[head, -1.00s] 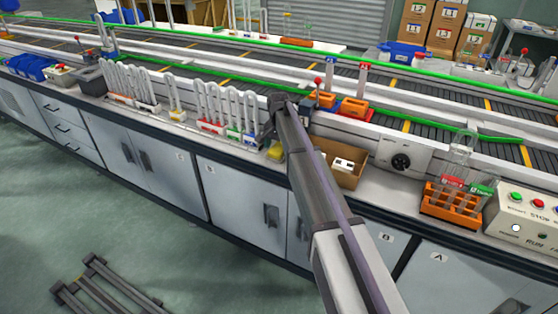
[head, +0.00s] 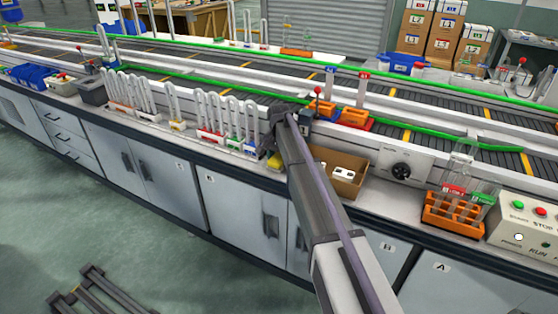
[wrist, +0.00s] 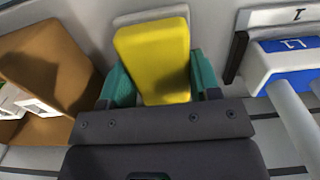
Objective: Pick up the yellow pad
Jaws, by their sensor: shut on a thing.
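The yellow pad (wrist: 152,58) is a plain block that fills the space between the teal fingers of my gripper (wrist: 157,78) in the wrist view. The fingers are shut on its two sides near its lower end, and its upper part sticks out beyond them. In the head view the arm's end reaches the bench by the front edge, and only a small dull yellow piece of the pad (head: 275,160) shows there. I cannot tell whether the pad is clear of the bench.
A brown cardboard box (head: 344,178) with white items stands right of my gripper; it also shows at the wrist view's left (wrist: 50,62). A rack of white tubes (head: 228,137) is close on the left. An orange tube rack (head: 452,216) and a button panel stand farther right.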

